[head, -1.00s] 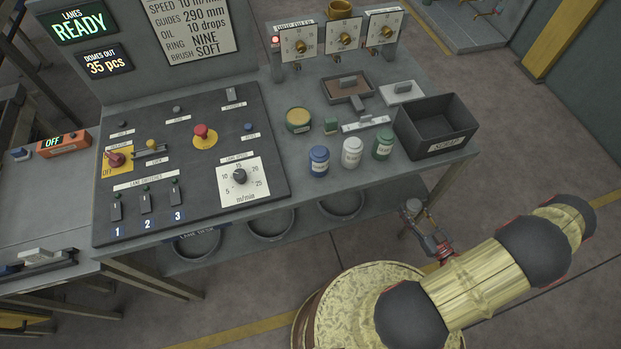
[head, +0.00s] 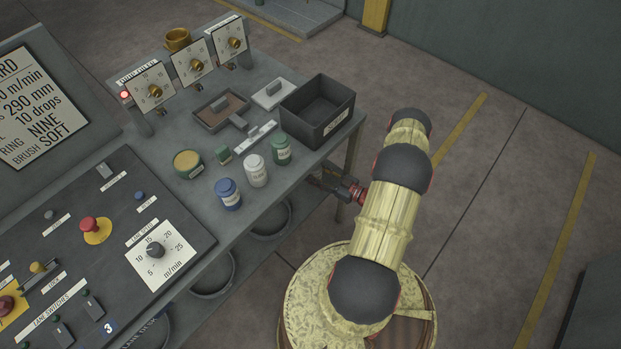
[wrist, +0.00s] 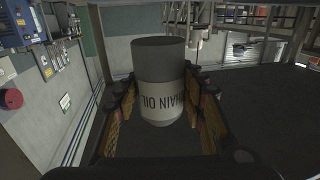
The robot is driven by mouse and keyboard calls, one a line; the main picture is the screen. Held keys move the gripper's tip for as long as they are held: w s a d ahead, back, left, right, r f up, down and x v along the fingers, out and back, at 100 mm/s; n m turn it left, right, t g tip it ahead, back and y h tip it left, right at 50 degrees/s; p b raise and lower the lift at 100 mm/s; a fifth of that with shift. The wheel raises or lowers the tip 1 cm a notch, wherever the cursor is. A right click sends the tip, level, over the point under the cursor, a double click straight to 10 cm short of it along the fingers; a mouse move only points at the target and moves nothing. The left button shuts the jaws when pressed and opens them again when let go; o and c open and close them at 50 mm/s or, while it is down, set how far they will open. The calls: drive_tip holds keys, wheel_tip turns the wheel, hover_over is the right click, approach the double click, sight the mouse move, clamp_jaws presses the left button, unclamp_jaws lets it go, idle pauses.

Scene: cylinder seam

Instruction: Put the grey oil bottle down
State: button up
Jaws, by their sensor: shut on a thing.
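The grey oil bottle (wrist: 158,68) fills the middle of the wrist view. It has a dark grey end and a pale band lettered "CHAIN OIL", which reads upside down in that picture. My gripper (wrist: 160,115) is shut on it, with one finger on each side. In the head view my gripper (head: 335,182) is low beside the front right edge of the bench (head: 312,160). The bottle cannot be made out clearly there.
Blue (head: 228,194), white (head: 256,170) and green (head: 281,149) jars stand near the bench's front edge. A black scrap bin (head: 318,112) sits at its right end. A round tin (head: 188,164) and a brown tray (head: 221,109) are behind.

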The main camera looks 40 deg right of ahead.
drive_tip(key=w+f, duration=0.1)
drive_tip(key=f, duration=0.1)
drive_tip(key=w+d+f+b, duration=0.1)
drive_tip(key=w+f, duration=0.1)
drive_tip(key=shift+d+f, duration=0.15)
drive_tip(key=shift+f, duration=0.1)
drive_tip(key=shift+w+d+f+b, duration=0.15)
drive_tip(key=shift+f+b, duration=0.25)
drive_tip(key=shift+f, duration=0.5)
drive_tip(key=shift+w+a+f+b, duration=0.15)
drive_tip(key=shift+f+b, duration=0.25)
drive_tip(key=shift+f, duration=0.5)
drive_tip(key=shift+d, duration=0.1)
drive_tip(key=shift+f, duration=0.15)
drive_tip(key=o, duration=1.2)
drive_tip(key=shift+c, duration=0.2)
drive_tip(key=shift+o, duration=0.3)
